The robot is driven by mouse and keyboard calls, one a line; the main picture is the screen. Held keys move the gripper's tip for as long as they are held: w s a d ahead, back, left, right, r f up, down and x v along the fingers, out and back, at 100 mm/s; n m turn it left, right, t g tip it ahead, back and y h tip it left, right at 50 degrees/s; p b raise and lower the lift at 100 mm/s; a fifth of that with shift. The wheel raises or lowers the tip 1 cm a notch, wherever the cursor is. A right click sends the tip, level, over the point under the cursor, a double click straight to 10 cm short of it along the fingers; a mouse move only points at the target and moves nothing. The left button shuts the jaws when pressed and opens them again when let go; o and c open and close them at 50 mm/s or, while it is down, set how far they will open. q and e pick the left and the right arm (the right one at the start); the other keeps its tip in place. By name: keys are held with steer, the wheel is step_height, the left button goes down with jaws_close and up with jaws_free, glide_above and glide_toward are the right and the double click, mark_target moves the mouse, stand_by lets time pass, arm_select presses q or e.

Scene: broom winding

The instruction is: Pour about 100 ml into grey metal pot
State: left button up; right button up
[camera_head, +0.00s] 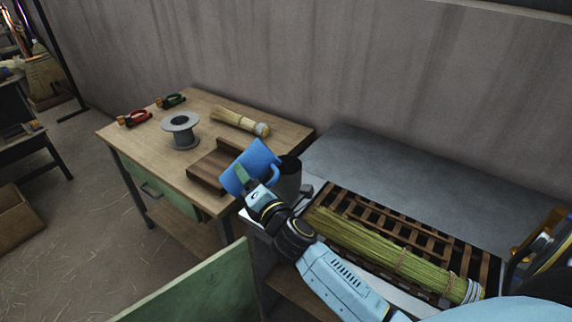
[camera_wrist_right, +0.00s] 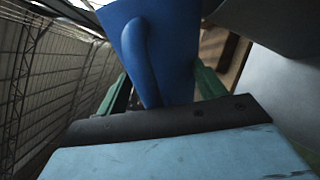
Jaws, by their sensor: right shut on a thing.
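A blue jug (camera_head: 250,167) is held by my right gripper (camera_head: 246,184) and is tilted, its upper part beside and over the grey metal pot (camera_head: 288,181). The jug also fills the middle of the right wrist view (camera_wrist_right: 170,45), with its handle between the green fingers of my right gripper (camera_wrist_right: 160,92). The pot stands at the left end of the metal bench, partly hidden behind the jug and my arm. Its inside looks dark, and I cannot see any liquid or stream. My left gripper is not in view.
A straw bundle (camera_head: 395,255) lies on a slatted rack right of my arm. The bench's back (camera_head: 390,165) is clear.

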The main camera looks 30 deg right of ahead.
steer(key=shift+r+m, duration=0.6)
steer(key=shift+m, duration=0.1)
stand_by(1.3)
steer(key=shift+f, duration=0.2)
steer(key=shift+f+n, duration=0.75)
steer(key=shift+n, duration=0.35)
steer(key=shift+d+r+n+p, duration=0.15)
steer(key=shift+r+n+p, duration=0.3)
steer(key=shift+n+p, duration=0.25)
steer(key=shift+f+n+b, duration=0.5)
steer(key=shift+f+n, duration=0.4)
steer(key=shift+a+f+n+b, duration=0.25)
steer(key=shift+f+n+b, duration=0.15)
steer(key=shift+f, duration=0.2)
